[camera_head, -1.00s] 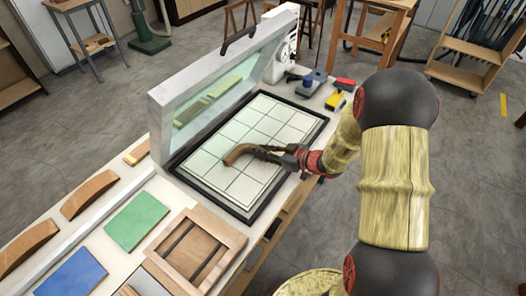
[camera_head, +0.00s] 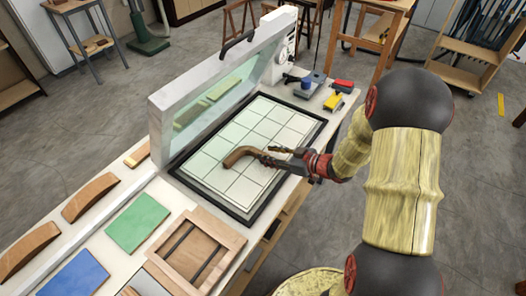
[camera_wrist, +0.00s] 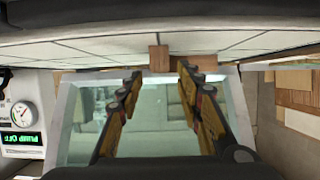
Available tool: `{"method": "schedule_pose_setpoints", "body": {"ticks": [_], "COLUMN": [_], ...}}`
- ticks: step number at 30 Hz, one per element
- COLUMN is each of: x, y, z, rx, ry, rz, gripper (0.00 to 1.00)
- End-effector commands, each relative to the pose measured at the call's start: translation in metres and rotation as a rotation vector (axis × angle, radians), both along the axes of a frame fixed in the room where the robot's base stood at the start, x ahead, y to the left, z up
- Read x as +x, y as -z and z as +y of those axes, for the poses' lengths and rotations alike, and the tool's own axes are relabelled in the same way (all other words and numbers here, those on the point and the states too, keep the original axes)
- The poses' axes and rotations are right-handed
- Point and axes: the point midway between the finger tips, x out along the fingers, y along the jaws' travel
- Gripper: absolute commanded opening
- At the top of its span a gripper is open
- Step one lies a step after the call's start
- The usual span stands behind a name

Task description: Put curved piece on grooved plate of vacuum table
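The brown curved piece (camera_head: 238,155) lies on the pale grooved plate (camera_head: 268,126) of the vacuum table, near its middle. In the wrist view, small brown parts of the piece (camera_wrist: 159,58) show by the fingertips, against the plate (camera_wrist: 75,50). My gripper (camera_head: 267,155) is just right of the piece, low over the plate. Its fingers are spread apart in the wrist view (camera_wrist: 160,78), with no piece clamped between them. One fingertip looks very close to the piece's right end; I cannot tell whether they touch.
The glazed lid (camera_head: 215,85) stands raised behind the plate. A gauge and a green display (camera_wrist: 20,138) reading pump off are beside it. Curved blocks (camera_head: 90,197), a green sheet (camera_head: 137,220) and a wooden frame (camera_head: 194,252) lie at the left. Clamps or tools (camera_head: 308,85) lie beyond the plate.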

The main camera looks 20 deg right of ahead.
Motion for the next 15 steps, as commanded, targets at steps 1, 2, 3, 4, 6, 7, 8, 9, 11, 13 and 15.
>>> {"method": "schedule_pose_setpoints", "body": {"ticks": [1,2,3,4,6,7,8,9,11,13,15], "x": [-0.009,-0.013,-0.02,-0.024,-0.035,-0.038,-0.042,-0.046,-0.052,-0.056,-0.059], "y": [-0.009,-0.011,-0.014,-0.017,-0.021,-0.023,-0.025,-0.027,-0.029,-0.031,-0.032], "z": [-0.008,-0.011,-0.016,-0.02,-0.026,-0.029,-0.031,-0.035,-0.038,-0.042,-0.043], "rx": [0.0,0.001,-0.001,-0.001,0.001,0.0,0.0,0.0,-0.001,0.0,-0.002], "ry": [0.004,0.005,0.005,0.005,0.004,0.004,0.003,0.004,0.002,0.002,0.001], "rz": [0.0,-0.001,-0.001,-0.001,-0.001,-0.001,0.0,-0.001,0.0,0.0,0.0], "gripper": [0.36,0.36,0.36,0.36,0.36,0.36,0.36,0.36,0.36,0.36,0.36]}}
